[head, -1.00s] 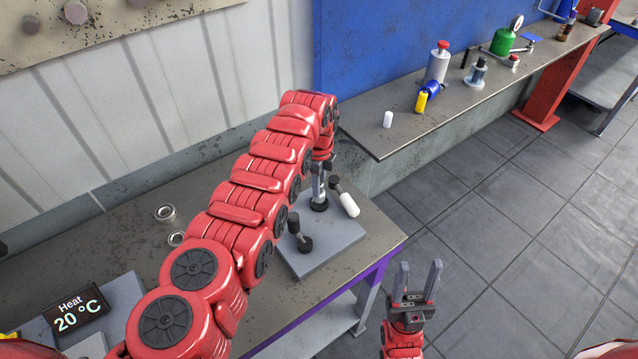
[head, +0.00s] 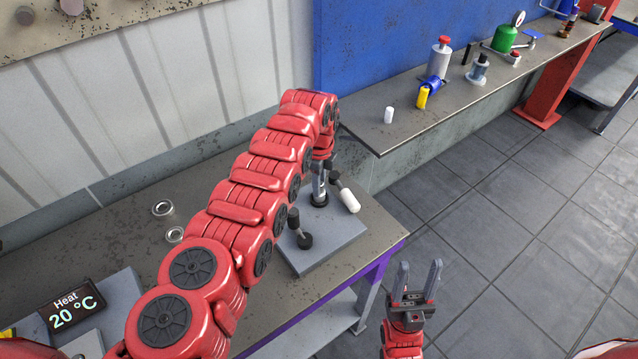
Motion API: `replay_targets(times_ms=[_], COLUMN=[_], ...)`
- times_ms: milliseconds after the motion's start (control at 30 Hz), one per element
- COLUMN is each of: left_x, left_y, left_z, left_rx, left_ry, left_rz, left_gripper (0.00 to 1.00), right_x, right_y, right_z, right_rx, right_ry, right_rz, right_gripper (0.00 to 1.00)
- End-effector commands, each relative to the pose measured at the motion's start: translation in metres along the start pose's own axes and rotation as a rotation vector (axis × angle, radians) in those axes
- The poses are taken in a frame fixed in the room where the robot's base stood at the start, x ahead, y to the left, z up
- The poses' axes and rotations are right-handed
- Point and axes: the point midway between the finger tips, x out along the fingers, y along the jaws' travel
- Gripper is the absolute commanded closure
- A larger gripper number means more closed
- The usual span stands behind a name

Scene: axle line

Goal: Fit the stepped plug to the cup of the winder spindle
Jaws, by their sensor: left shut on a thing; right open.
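My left arm reaches over the workbench, and its gripper (head: 321,174) points down above a grey base plate (head: 328,238). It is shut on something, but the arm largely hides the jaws. A grey metallic shaft (head: 319,188) stands below the gripper in a dark round seat on the plate. I cannot tell which part is the stepped plug and which the spindle cup. A black lever-like part (head: 304,239) stands nearer on the plate. My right gripper (head: 414,285) is open and empty, over the floor.
Two metal rings (head: 163,208) lie on the bench (head: 205,186), left of my arm. A heat display (head: 72,309) reading 20 °C is at the lower left. A shelf (head: 414,127) at the back right holds a white cylinder (head: 388,115), a yellow-blue part and several other items.

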Motion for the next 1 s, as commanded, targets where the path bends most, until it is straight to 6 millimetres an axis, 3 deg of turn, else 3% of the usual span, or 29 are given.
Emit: replay_targets(times_ms=[233, 267, 400, 467, 800, 1000], left_x=[0.008, 0.007, 0.006, 0.006, 0.005, -0.011], left_y=[0.0, 0.0, 0.0, 0.0, 0.0, -0.002], left_z=[0.0, 0.0, 0.0, 0.0, 0.0, 0.002], left_rx=[0.0, 0.0, 0.0, 0.0, 0.0, -0.003], left_ry=[0.0, 0.0, 0.0, 0.0, 0.0, 0.0], left_rz=[-0.001, -0.001, 0.0, 0.0, -0.001, -0.006], left_gripper=[1.0, 0.71, 0.46, 0.38, 0.38, 0.38], right_x=[-0.009, -0.007, -0.007, -0.007, -0.007, -0.007], right_y=[0.0, 0.0, 0.0, 0.0, 0.0, 0.0], right_z=[0.001, 0.001, 0.001, 0.001, 0.001, 0.001], right_rx=[0.0, 0.0, 0.0, 0.0, 0.0, 0.0], right_ry=[0.0, 0.0, 0.0, 0.0, 0.0, 0.0], right_rz=[0.0, 0.0, 0.0, 0.0, 0.0, 0.0], right_gripper=[0.5, 0.5, 0.5, 0.5, 0.5, 0.5])
